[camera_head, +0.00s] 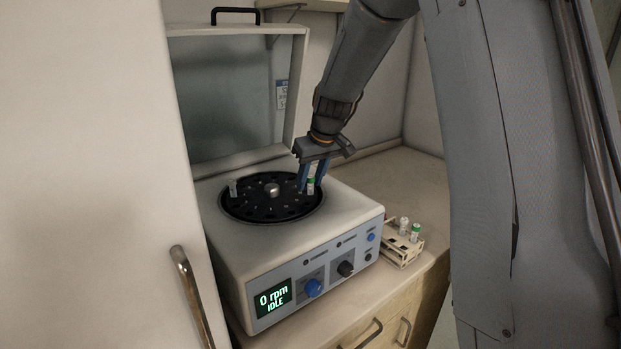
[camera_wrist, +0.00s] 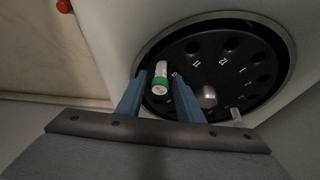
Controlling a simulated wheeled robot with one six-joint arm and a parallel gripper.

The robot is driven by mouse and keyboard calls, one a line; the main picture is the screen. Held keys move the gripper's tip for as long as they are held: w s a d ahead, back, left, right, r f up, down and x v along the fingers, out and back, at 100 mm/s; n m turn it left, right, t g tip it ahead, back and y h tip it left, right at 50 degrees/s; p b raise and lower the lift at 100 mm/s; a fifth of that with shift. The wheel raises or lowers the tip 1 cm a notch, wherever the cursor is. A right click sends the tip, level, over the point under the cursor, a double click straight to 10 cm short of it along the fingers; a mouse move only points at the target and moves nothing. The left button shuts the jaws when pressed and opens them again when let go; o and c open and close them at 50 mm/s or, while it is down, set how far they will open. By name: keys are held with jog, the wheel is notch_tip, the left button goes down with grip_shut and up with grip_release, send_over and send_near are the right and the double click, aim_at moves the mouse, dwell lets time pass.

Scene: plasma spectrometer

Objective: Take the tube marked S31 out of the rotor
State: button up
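The rotor (camera_head: 258,208) is a black disc with numbered holes inside the open centrifuge; it also shows in the wrist view (camera_wrist: 215,75). A green-and-white capped tube (camera_head: 311,184) stands at the rotor's right side. In the wrist view this tube (camera_wrist: 160,78) is between my blue fingertips, with a gap visible on each side. My gripper (camera_head: 312,178) is open and points down around the tube's top. A second tube (camera_head: 233,187), pale and clear, stands at the rotor's left; it also shows in the wrist view (camera_wrist: 237,117). I cannot read a marking S31 on either tube.
The centrifuge lid (camera_head: 300,90) is raised behind the rotor. The centrifuge display (camera_head: 272,300) reads 0 rpm, IDLE. A small rack (camera_head: 402,252) with a white-capped and a green-capped tube stands on the counter to the right. The counter behind the rack is clear.

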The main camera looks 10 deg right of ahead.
grip_shut()
jog(key=shift+r, duration=0.1)
jog(key=shift+r+p, duration=2.4)
jog(key=shift+r, duration=1.4)
